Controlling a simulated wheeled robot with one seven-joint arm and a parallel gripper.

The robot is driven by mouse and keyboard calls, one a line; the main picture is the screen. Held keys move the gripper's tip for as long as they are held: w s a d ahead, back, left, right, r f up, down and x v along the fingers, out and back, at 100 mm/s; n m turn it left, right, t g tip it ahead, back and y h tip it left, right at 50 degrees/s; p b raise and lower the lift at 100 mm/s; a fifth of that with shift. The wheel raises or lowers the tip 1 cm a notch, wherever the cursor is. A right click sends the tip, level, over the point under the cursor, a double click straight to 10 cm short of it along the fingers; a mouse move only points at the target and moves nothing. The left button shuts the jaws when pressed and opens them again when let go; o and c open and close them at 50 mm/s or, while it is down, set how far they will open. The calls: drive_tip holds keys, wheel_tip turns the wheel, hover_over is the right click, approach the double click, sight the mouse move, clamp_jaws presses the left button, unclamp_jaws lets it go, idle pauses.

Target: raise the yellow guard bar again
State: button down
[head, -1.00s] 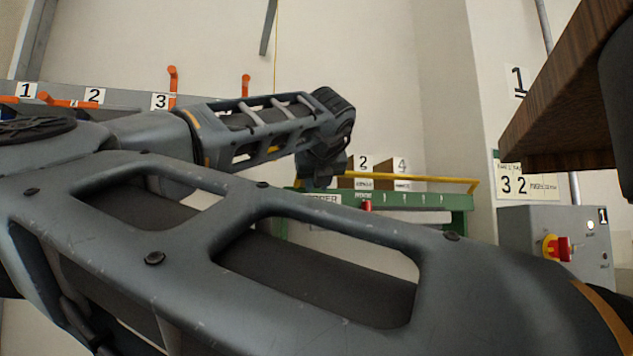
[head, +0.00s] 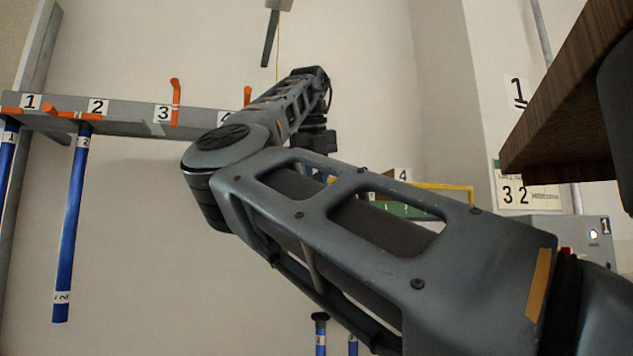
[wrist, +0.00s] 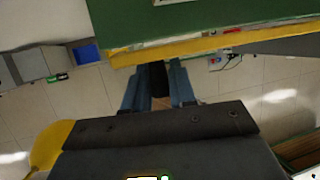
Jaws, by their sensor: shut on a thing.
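The yellow guard bar (head: 445,186) shows in the head view above the green bench (head: 405,210); its right end bends down. Its left part is hidden behind my arm. In the wrist view the bar (wrist: 215,44) runs across the top, along the edge of a green surface (wrist: 190,18). My gripper (wrist: 157,75) reaches up to the bar and is shut on it; the exact contact is hard to see. In the head view my gripper (head: 318,140) is small, dark and partly hidden by my arm.
Blue rods (head: 70,230) hang from orange hooks on a grey rail (head: 130,115) at the left. A wooden slab (head: 570,110) juts in at the upper right. A grey control box (head: 595,235) stands at the right, partly behind my arm.

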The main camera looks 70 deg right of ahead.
drive_tip(key=shift+w+d+r+y, duration=0.1)
drive_tip(key=shift+w+d+y, duration=0.05)
drive_tip(key=shift+y, duration=0.15)
idle(0.4)
drive_tip(key=c, duration=1.1)
unclamp_jaws()
drive_tip(key=shift+o, duration=0.3)
drive_tip(key=shift+r, duration=0.1)
